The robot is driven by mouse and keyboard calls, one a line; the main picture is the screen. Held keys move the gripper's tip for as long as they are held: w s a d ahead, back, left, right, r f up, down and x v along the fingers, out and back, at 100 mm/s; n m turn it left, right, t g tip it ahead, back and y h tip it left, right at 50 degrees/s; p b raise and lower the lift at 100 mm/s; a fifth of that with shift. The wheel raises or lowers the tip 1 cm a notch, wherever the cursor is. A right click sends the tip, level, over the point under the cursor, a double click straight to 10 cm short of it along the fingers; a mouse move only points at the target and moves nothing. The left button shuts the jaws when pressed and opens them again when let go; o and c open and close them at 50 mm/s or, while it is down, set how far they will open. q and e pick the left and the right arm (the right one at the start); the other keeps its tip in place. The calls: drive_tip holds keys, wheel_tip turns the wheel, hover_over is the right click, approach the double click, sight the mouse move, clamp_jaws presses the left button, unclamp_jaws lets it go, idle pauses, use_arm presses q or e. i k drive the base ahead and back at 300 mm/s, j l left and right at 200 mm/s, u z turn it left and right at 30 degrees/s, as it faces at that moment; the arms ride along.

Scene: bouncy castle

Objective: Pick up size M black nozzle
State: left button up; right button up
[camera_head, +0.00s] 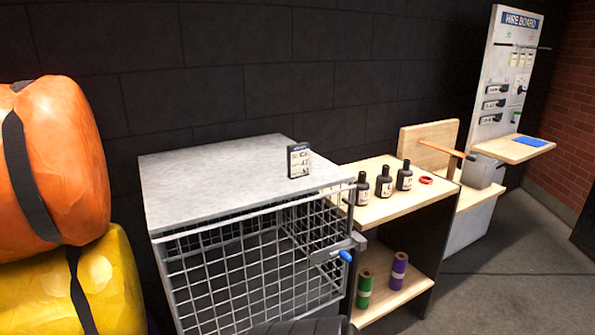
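Three black nozzles stand upright in a row on the wooden bench top, each with a pale label: a left one (362,190), a middle one (384,183) and a right one (404,176). The label letters are too small for me to read surely, so I cannot tell which is size M. Neither of my grippers can be made out. A dark shape at the bottom edge may be part of my own body.
A wire cage (240,285) with a grey top (215,175) stands left of the wooden bench (395,208). A small black sign (299,160) is on the cage top. A red ring (426,180) lies beside the nozzles. Green (365,289) and purple (398,271) rolls sit below.

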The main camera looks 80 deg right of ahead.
sight(404, 177)
drive_tip(key=z, duration=3.4)
drive_tip(key=i+l+z, duration=0.1)
drive_tip(key=i+z, duration=0.15)
drive_tip(key=i, duration=0.35)
